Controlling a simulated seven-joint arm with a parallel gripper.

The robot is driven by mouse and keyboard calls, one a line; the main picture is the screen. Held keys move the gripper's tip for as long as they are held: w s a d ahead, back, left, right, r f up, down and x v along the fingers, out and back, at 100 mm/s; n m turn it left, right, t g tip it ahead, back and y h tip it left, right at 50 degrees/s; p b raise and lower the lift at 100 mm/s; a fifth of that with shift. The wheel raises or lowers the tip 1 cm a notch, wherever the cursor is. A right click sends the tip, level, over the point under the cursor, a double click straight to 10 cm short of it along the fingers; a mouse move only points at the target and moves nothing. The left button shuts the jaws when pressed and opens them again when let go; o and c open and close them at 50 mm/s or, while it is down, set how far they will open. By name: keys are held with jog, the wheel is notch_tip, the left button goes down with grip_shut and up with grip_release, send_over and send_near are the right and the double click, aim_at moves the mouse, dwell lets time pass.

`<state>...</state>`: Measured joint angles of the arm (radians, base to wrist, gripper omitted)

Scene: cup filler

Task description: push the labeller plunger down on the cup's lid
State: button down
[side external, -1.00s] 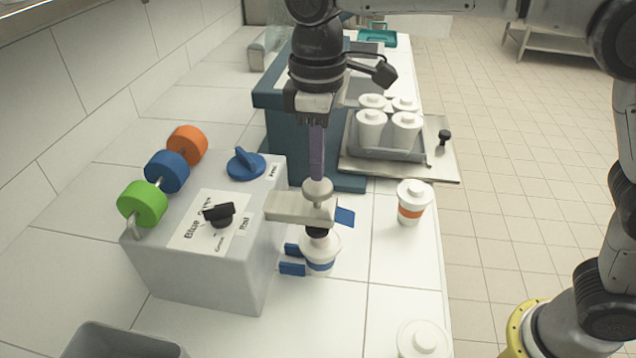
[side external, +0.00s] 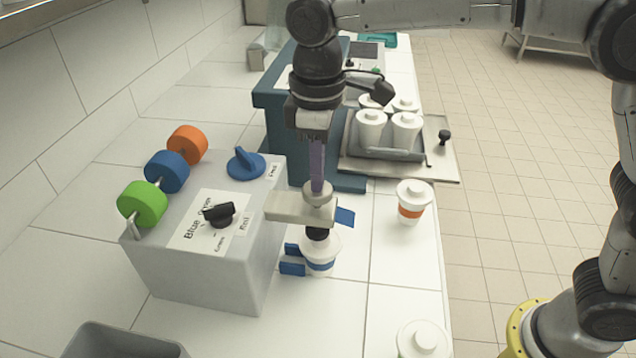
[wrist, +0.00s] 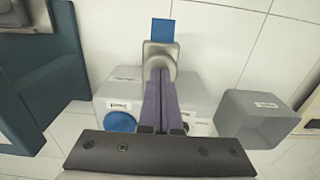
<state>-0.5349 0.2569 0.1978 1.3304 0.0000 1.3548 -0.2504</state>
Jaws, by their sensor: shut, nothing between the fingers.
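My gripper (side external: 317,187) points straight down with its purple fingers shut and empty. Its fingertips meet the round pale knob of the labeller plunger (side external: 318,195). The plunger passes through the beige labeller arm (side external: 290,207), and its black foot (side external: 317,234) is at the lid of the white cup with a blue band (side external: 320,257); I see no clear gap there. The cup stands upright beside blue holder prongs (side external: 292,268). In the wrist view, the shut fingers (wrist: 161,78) reach the labeller arm (wrist: 159,50), which hides the cup.
A grey box (side external: 205,270) with a blue dial (side external: 246,165) and coloured rollers stands left. A white cup with an orange band (side external: 411,204) stands right. Several white cups sit in a tray (side external: 390,153) behind. A grey bin (side external: 120,343) is at front left.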

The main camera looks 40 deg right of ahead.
jog(key=shift+f, duration=0.65)
jog(key=shift+r, duration=3.65)
